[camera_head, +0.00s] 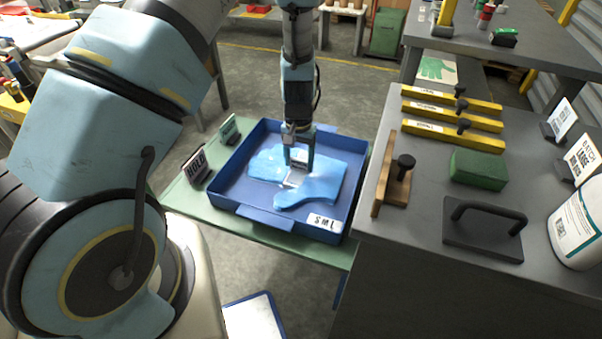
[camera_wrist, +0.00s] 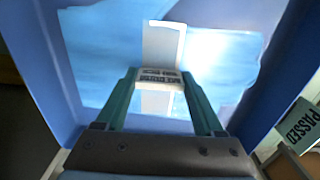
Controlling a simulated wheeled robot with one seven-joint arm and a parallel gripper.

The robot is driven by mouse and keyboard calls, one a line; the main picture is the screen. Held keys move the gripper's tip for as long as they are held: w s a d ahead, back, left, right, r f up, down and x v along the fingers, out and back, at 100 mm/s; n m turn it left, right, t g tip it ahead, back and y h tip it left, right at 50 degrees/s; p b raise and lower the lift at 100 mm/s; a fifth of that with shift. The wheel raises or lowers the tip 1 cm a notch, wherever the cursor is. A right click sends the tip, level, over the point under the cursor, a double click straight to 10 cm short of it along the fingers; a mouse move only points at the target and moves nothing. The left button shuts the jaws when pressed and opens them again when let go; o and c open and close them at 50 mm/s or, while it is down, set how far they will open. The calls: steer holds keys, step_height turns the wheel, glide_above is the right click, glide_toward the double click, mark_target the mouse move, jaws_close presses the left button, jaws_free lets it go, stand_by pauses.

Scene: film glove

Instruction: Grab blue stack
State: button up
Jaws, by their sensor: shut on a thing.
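The blue stack (camera_head: 325,172), a flat pile of light-blue film, lies spread in a blue tray (camera_head: 226,187) marked "S M L". A white band with a printed label (camera_wrist: 160,76) crosses it. My gripper (camera_head: 298,163) points down into the tray, over the middle of the stack. In the wrist view, my gripper (camera_wrist: 160,88) has its two fingers on either side of the labelled band, shut on the banded stack. The film (camera_wrist: 98,45) shows to both sides of the band. The fingertips' exact contact is hard to see.
The tray stands on a green table, with "HOLD" (camera_head: 197,164) and "PASSED" (camera_head: 229,131) signs at its left. A grey bench at right carries yellow bars (camera_head: 452,115), a green block (camera_head: 478,168), a black-handled plate (camera_head: 484,242) and a white bottle (camera_head: 577,228).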

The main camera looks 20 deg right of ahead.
jaws_close()
